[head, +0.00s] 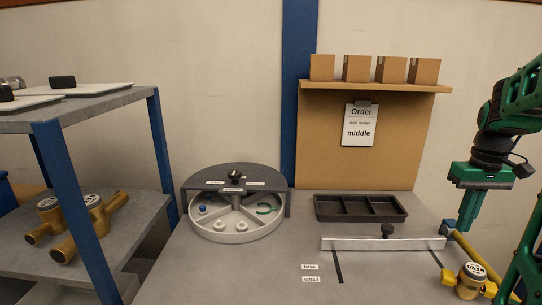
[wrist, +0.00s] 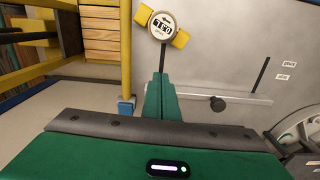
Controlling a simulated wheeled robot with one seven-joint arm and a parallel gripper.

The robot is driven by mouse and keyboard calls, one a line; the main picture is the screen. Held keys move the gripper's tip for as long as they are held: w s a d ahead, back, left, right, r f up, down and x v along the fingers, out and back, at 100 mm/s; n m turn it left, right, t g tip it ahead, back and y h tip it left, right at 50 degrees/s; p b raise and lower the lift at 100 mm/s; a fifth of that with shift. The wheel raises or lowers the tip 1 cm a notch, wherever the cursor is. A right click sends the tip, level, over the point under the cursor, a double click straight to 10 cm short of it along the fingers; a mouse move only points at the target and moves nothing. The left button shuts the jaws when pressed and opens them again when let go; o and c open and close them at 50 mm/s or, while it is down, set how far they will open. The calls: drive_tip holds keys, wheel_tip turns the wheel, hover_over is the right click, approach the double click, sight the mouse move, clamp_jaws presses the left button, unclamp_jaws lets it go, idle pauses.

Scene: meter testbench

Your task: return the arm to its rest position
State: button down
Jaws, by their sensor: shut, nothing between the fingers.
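My gripper (head: 468,212) is at the right of the head view, pointing down above the right side of the bench. Its green fingers are shut with nothing between them. In the wrist view my gripper (wrist: 160,80) shows its fingers together, clear of the bench objects. My arm rises from it to the right edge of the head view. A brass meter (head: 471,276) with yellow ends is on the bench below and in front of my gripper. It also shows in the wrist view as a round dial (wrist: 162,26) beyond the fingertips.
A white rail (head: 370,244) with a black knob lies left of my gripper. A black tray (head: 330,209) and a round divided bin (head: 240,237) stand farther left. A shelf with boxes (head: 390,88) is behind. A yellow bar (wrist: 65,38) runs close by in the wrist view.

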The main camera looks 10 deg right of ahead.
drive_tip(key=s+a+f+m, duration=0.1)
drive_tip(key=s+a+f, duration=0.1)
drive_tip(key=s+a, duration=0.5)
drive_tip(key=s+a+f+m, duration=0.2)
drive_tip(key=s+a+f, duration=0.1)
drive_tip(key=s+a, duration=0.4)
drive_tip(key=shift+s+a+f, duration=0.15)
drive_tip(key=shift+s+a, duration=0.1)
drive_tip(key=shift+a, duration=0.8)
